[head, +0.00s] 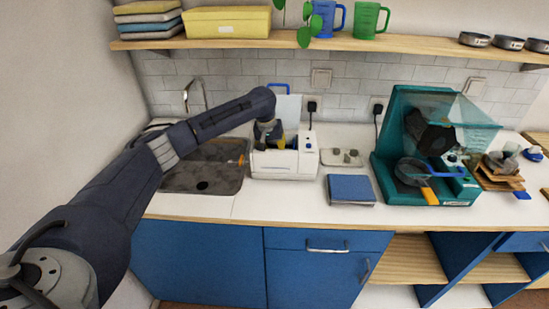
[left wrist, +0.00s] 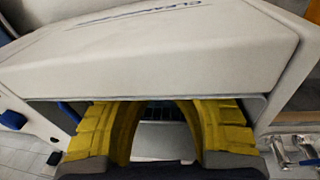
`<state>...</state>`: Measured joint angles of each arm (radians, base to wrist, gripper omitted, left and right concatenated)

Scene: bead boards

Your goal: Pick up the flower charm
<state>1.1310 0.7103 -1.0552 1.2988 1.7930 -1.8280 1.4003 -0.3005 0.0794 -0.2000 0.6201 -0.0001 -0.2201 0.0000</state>
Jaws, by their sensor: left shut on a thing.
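I cannot make out the flower charm in either view. Small greyish pieces (head: 350,155) lie on a pale tray right of the white cleaner (head: 284,165), too small to identify. My left gripper (head: 273,141) is at the cleaner's open top, its yellow fingers pointing down. In the left wrist view the yellow fingers (left wrist: 162,112) curve apart at their bases, and their tips are hidden behind the edge of the white cleaner body (left wrist: 165,50) with its "CLEAN" lettering. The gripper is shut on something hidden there. My right gripper is not in view.
A sink (head: 205,170) lies left of the cleaner. A blue book-like block (head: 350,188) lies at the counter's front. A teal machine (head: 395,165) with a clear hood stands to the right. A shelf (head: 400,44) runs above.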

